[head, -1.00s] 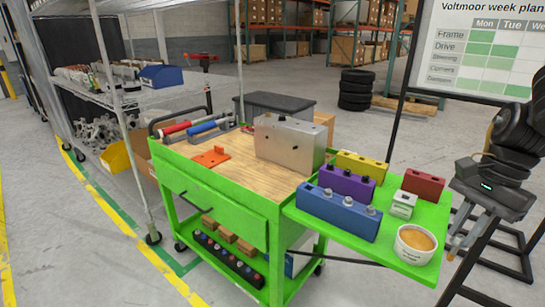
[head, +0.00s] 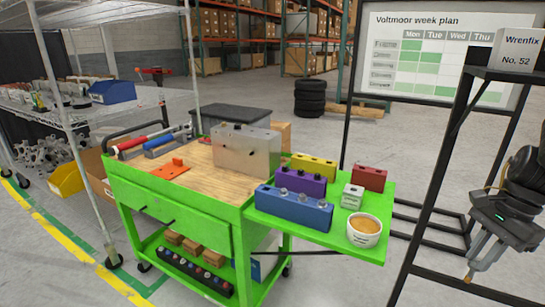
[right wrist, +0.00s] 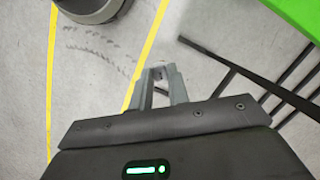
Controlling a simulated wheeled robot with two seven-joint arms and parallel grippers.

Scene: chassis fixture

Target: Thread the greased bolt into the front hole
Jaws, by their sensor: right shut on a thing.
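The silver metal block (head: 245,152), probably the chassis fixture, stands on the wooden top of the green cart; I cannot make out its front hole. My right gripper (head: 472,272) is at the right, past the side shelf and apart from it, pointing down. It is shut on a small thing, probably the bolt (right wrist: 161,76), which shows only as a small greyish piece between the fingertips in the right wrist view. I cannot tell if grease is on it. A white tub of tan paste (head: 364,228) stands at the shelf's front corner. My left gripper is out of view.
Blue (head: 293,208), purple (head: 299,182), yellow (head: 314,167) and red (head: 368,178) blocks and a small white block (head: 352,196) fill much of the side shelf. An orange piece (head: 171,168) lies on the cart top. A black stand (head: 468,110) rises near my right arm.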

